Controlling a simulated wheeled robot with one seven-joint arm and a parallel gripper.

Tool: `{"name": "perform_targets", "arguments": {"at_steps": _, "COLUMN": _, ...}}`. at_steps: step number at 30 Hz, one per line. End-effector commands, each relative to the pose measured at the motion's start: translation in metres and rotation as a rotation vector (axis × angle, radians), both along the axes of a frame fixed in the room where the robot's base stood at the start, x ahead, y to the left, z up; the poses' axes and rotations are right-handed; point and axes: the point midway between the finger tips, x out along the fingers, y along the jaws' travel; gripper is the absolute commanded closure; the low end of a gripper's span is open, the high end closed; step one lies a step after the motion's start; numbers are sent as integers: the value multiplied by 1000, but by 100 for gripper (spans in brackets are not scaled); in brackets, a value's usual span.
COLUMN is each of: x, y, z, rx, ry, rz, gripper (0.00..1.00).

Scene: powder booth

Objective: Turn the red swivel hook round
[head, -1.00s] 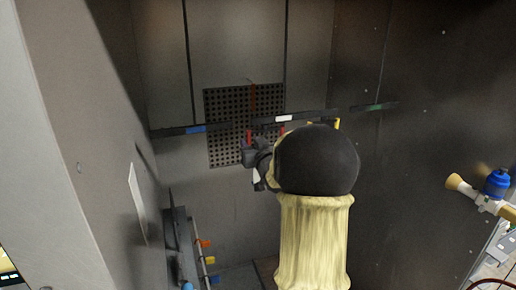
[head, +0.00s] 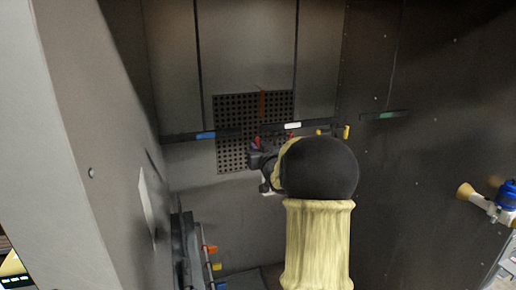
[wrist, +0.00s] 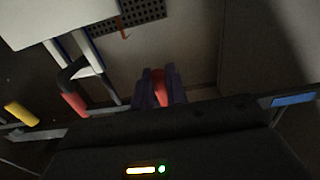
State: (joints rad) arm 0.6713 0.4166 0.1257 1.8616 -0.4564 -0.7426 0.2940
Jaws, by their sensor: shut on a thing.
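My gripper (head: 262,160) is in front of the dark horizontal rail, mostly hidden behind my own arm in the head view. In the wrist view my gripper (wrist: 161,88) is shut on a red part, the red swivel hook (wrist: 160,84). Only a short red piece of it shows between the two dark fingers. In the head view a bit of red on the hook (head: 258,142) shows just above the fingers. Which way the hook's bend faces is hidden.
The rail carries a blue tag (head: 206,135), a white tag (head: 292,125) and a yellow part (head: 346,132). A perforated panel (head: 230,110) is behind. Another red-ended part (wrist: 73,101) is beside the gripper in the wrist view. Booth walls close in both sides.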

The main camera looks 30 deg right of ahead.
Motion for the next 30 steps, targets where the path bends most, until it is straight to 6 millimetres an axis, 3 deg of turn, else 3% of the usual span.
{"name": "perform_targets", "arguments": {"at_steps": 6, "x": -16, "y": 0, "z": -1, "rx": -1, "ry": 1, "rz": -2, "gripper": 91}}
{"name": "perform_targets", "arguments": {"at_steps": 17, "x": -19, "y": 0, "z": -1, "rx": 0, "ry": 1, "rz": -2, "gripper": 92}}
{"name": "perform_targets", "arguments": {"at_steps": 30, "x": -36, "y": -2, "z": 0, "rx": 0, "ry": 1, "rz": 2, "gripper": 91}}
